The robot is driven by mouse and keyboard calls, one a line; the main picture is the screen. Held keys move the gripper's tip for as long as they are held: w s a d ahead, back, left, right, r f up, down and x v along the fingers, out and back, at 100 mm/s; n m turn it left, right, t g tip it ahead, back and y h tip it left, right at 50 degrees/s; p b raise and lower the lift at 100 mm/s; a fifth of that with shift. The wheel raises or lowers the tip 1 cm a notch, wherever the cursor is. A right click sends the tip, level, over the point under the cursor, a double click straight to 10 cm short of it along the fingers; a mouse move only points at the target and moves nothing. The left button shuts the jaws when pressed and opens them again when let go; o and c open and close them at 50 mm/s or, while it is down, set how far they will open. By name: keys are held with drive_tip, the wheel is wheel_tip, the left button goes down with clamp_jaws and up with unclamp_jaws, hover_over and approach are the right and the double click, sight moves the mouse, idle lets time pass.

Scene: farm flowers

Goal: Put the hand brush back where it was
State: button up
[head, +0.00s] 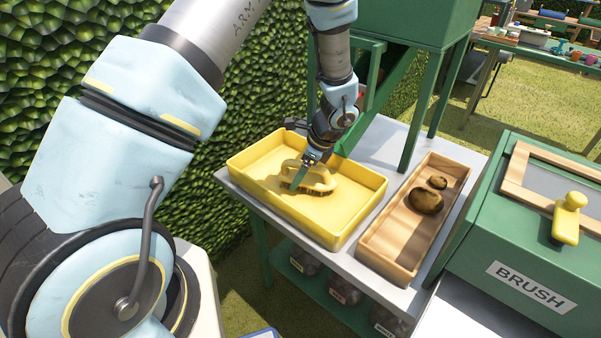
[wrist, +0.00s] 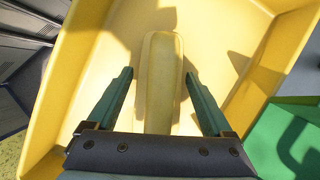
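The hand brush (head: 319,178) lies in the yellow tray (head: 362,203), bristles down. It has a pale yellow back and dark brown bristles. My gripper (head: 302,177) is at the brush, pointing down into the tray. In the wrist view the brush (wrist: 162,62) runs lengthwise between the two green fingers of my gripper (wrist: 158,76). The fingers are spread wide, with a visible gap on each side of the brush. A green box labelled BRUSH (head: 532,287) stands at the right. Its top has a wooden frame and a yellow handle (head: 568,218).
A wooden tray (head: 388,259) with two brown lumps (head: 427,200) sits between the yellow tray and the green box. A green stand (head: 436,95) rises behind the trays. Jars (head: 345,291) stand on a lower shelf. A hedge (head: 262,90) is close on the left.

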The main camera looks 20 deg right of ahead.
drive_tip(key=shift+o, duration=0.8)
drive_tip(key=shift+r, duration=0.25)
drive_tip(key=b+v, duration=0.2)
drive_tip(key=v, duration=1)
drive_tip(key=w+a+r+n+g+h, duration=0.1)
drive_tip(key=a+r+n, duration=0.1)
drive_tip(key=a+n, duration=0.55)
drive_tip(key=w+a+r+n+g+h, duration=0.15)
drive_tip(key=a+n, duration=0.25)
drive_tip(key=a, duration=0.6)
drive_tip(key=s+a+r+n, duration=0.1)
drive_tip(key=s+a+n, duration=0.1)
drive_tip(key=a+n, duration=0.4)
drive_tip(key=s+a+r+n+t+h, duration=0.1)
drive_tip(key=s+a+n, duration=0.2)
drive_tip(key=a+n, duration=0.4)
drive_tip(key=shift+a+r, duration=0.3)
drive_tip(key=shift+a, duration=0.6)
